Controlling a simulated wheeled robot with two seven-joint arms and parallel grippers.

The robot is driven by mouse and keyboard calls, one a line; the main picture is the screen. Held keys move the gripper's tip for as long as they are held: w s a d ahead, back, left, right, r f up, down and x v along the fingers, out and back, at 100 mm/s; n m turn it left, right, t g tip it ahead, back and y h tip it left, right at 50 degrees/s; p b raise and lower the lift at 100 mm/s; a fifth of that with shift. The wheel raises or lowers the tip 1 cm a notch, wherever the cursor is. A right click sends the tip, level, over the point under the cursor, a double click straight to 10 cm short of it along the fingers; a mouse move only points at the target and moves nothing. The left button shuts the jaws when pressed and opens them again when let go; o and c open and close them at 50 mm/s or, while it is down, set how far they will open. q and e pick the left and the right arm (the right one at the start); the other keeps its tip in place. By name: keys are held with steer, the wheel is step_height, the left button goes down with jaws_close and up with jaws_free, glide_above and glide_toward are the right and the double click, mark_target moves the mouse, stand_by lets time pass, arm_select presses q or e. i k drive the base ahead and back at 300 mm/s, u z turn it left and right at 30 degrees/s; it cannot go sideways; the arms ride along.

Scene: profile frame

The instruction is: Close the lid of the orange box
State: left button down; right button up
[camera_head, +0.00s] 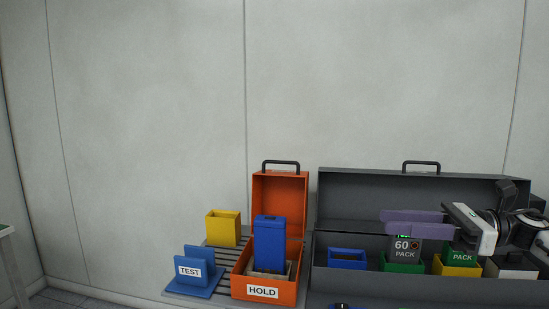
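The orange box (289,291) stands left of the long grey case, with a white "HOLD" label on its front. Its orange lid (290,188) stands upright at the back, open, with a dark handle on top. A blue block-like pack (269,240) stands upright in the box and rises well above its rim. My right gripper (384,222) comes in from the right with purple fingers pointing left. It is in front of the grey case, apart from the orange box and its lid. Whether its fingers are open or shut is unclear. My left gripper is not in view.
The open grey case (335,205) holds blue, green and yellow bins and a grey "60 PACK" item (405,250). A yellow bin (223,229) and a blue "TEST" holder (205,272) stand left of the orange box. A plain wall is behind.

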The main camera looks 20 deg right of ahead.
mark_target(283, 193)
steer(key=i, duration=1.45)
